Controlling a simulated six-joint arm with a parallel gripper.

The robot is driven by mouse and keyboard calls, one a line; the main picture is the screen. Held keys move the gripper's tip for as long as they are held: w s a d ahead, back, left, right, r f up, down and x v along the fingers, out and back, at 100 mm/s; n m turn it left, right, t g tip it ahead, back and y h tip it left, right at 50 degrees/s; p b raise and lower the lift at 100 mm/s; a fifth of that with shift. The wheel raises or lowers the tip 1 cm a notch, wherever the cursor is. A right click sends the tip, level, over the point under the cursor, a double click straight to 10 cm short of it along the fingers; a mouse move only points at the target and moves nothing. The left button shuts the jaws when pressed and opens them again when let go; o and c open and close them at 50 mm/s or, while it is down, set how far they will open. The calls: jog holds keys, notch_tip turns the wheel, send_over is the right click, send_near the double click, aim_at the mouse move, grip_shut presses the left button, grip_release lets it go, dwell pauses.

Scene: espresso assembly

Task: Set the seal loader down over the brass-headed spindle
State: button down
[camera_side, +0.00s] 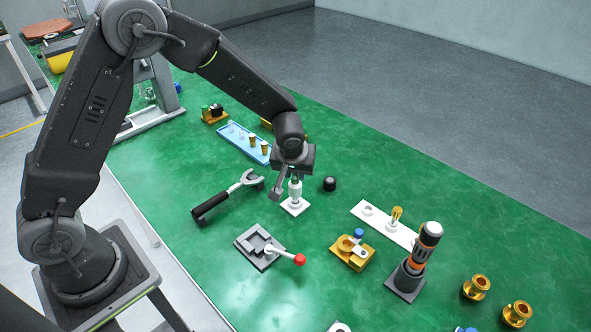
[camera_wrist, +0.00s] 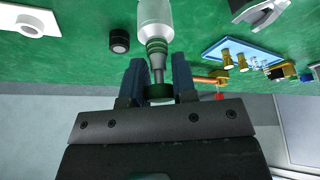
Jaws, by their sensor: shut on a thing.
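My gripper (camera_side: 290,176) points down and is shut on the seal loader (camera_side: 295,188). In the wrist view my gripper (camera_wrist: 159,85) has its two fingers on either side of the loader's dark green end, and a pale cylinder (camera_wrist: 155,17) extends away past dark green rings. In the side view the loader is upright, directly over a small white square base (camera_side: 294,207); I cannot tell whether they touch. A brass-headed spindle (camera_side: 396,214) stands on a long white plate (camera_side: 381,223) to the right, well apart from my gripper. An end of the plate shows in the wrist view (camera_wrist: 27,20).
A black cap (camera_side: 329,184) stands close right of my gripper. A blue tray (camera_side: 243,142) with brass-headed pieces lies behind. A black-handled wrench (camera_side: 228,196), a grey fixture with a red knob (camera_side: 268,247), a brass holder (camera_side: 352,254) and a dark upright tool (camera_side: 414,264) stand nearer. Green table lies between.

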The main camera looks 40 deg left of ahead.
dwell(0.3)
jog(key=c, duration=0.8)
grip_release()
jog(key=shift+c, duration=0.2)
jog(key=v, duration=0.6)
jog(key=shift+s+d, duration=0.1)
jog(key=v, duration=1.4)
jog(key=s+a+r+m, duration=0.1)
jog(key=s+m, duration=0.1)
jog(key=s, duration=0.4)
jog(key=s+a+r+m+t+h, duration=0.1)
jog(key=s+a+m, duration=0.1)
jog(key=s, duration=0.5)
jog(key=s+a+r+m+t+h, duration=0.1)
jog(key=s+a+r+m, duration=0.1)
jog(key=s, duration=0.5)
jog(key=shift+m, duration=0.4)
